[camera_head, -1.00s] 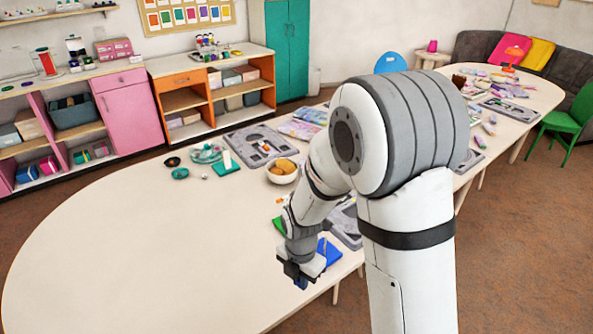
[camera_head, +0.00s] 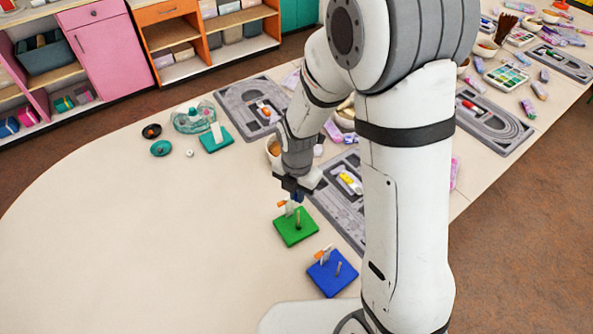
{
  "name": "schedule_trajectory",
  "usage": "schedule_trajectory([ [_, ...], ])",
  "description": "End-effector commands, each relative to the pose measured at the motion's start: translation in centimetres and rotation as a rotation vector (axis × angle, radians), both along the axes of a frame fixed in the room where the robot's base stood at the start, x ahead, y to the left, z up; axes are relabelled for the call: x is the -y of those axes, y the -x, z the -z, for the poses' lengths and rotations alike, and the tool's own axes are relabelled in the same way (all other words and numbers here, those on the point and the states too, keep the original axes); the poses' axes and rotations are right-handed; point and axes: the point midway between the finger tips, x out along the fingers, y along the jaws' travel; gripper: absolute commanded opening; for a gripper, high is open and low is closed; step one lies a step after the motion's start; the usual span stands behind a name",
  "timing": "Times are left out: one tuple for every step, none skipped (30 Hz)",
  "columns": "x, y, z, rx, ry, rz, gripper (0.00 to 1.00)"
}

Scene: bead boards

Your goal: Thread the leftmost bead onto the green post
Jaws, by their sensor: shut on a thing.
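The green board (camera_head: 290,236) lies on the table with a short brown post (camera_head: 298,218) standing on it, and a small orange-and-white marker beside the post. My gripper (camera_head: 296,194) is above the far edge of this board, just beyond the post. It is shut on a small dark blue thing, apparently a bead (camera_head: 298,198), which is mostly hidden between the fingers. The bead looks apart from the post, but its exact height is hard to tell. No other loose bead can be made out clearly.
A blue board (camera_head: 325,283) with its own post and marker lies nearer, to the right. Grey track boards (camera_head: 341,208) lie behind my arm. A teal board (camera_head: 221,143), teal dish (camera_head: 161,148) and small white ball (camera_head: 189,153) are at back left. The left tabletop is clear.

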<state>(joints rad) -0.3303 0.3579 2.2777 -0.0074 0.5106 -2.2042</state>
Motion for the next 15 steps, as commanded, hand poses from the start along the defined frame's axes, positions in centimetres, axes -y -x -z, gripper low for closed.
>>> schedule_trajectory([
  [0.2, 0.0, 0.1, 0.000, 0.000, 0.004, 0.00],
  [0.2, -0.1, 0.1, 0.000, 0.000, 0.006, 0.00],
  [0.3, -0.1, 0.2, 0.000, 0.000, 0.007, 0.00],
  [0.3, -0.1, 0.4, 0.000, 0.000, 0.008, 0.00],
  [0.3, -0.1, 0.5, 0.000, 0.000, 0.008, 0.00],
  [0.3, -0.1, 0.7, 0.000, 0.000, 0.007, 0.00],
  [0.2, -0.1, 0.9, 0.000, 0.000, 0.006, 0.00],
  [0.2, 0.0, 1.1, 0.000, 0.000, 0.005, 0.00],
  [0.1, 0.0, 1.4, 0.000, 0.000, 0.004, 0.00],
  [0.1, 0.0, 1.6, 0.000, 0.000, 0.003, 0.00],
  [0.1, 0.0, 1.9, 0.000, 0.000, 0.002, 0.00],
  [0.0, 0.0, 2.3, -0.001, 0.000, 0.000, 0.00],
  [0.0, 0.0, 2.5, -0.001, 0.000, 0.000, 0.00],
  [0.0, 0.1, 2.8, -0.001, 0.000, -0.001, 0.00],
  [0.0, 0.1, 3.2, -0.001, 0.000, -0.002, 0.00],
])
